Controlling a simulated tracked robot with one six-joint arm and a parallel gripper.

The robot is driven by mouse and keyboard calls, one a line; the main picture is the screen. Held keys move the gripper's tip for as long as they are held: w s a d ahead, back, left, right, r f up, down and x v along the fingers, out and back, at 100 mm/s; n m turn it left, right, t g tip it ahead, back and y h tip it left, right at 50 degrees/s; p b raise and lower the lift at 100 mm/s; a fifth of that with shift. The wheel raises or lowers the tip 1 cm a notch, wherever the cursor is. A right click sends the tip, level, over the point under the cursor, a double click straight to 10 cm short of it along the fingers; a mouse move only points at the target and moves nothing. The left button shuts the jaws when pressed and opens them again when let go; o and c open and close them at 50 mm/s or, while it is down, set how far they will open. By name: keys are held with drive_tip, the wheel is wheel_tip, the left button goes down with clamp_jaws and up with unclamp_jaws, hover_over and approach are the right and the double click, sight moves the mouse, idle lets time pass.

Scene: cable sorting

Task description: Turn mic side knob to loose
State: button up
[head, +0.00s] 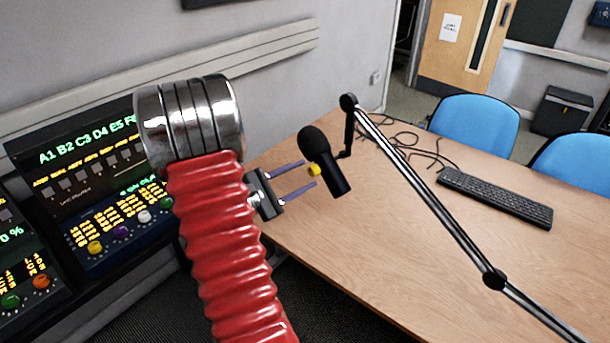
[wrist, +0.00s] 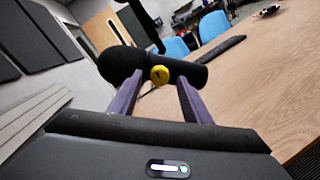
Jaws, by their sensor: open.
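The black microphone (head: 324,160) hangs above the table on a jointed boom arm (head: 425,185). Its yellow side knob (head: 314,169) faces my gripper. My gripper (head: 310,174) is open, with its two purple fingers pointing at the microphone from the left, their tips close to the knob. In the wrist view the microphone (wrist: 125,66) lies across the picture. The knob (wrist: 160,75) shows between the two open fingers of my gripper (wrist: 155,85). I cannot tell whether the fingertips touch the knob or the microphone. A small dark mark shows on the knob's face.
The wooden table (head: 400,270) holds a black keyboard (head: 495,197) and loose black cables (head: 425,152). Blue chairs (head: 475,122) stand along its far side. A lit control panel (head: 95,185) stands on the left. The boom arm crosses the space right of the microphone.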

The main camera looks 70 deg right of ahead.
drive_tip(key=shift+x, duration=0.8)
drive_tip(key=c, duration=1)
